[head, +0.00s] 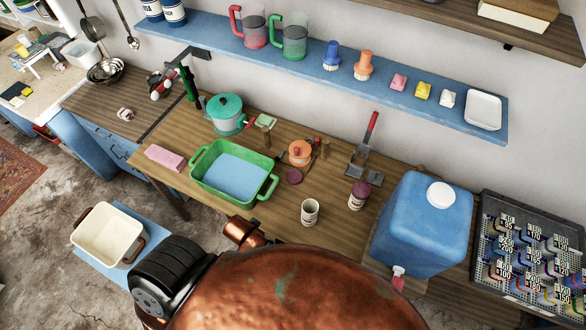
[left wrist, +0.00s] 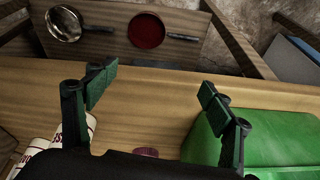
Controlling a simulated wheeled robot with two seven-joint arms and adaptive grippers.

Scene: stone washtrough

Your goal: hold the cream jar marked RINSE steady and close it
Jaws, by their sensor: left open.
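An open cream jar (head: 310,211) stands upright on the wooden table, its marking too small to read. A second jar (head: 357,195) with a maroon top stands to its right. A loose maroon lid (head: 294,177) lies on the table behind the open jar; a ridged maroon rim, likely this lid, shows in the left wrist view (left wrist: 147,153). My left gripper (left wrist: 162,95) is open and empty above the table, between cream containers with red lettering (left wrist: 73,130) and the green tub (left wrist: 275,140). My right gripper is not in view.
The green tub (head: 206,188) with blue inside stands left of the lid. An orange-topped pot (head: 300,152) is behind the lid. A big blue water container (head: 424,225) stands at the right. The table around the open jar is mostly clear.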

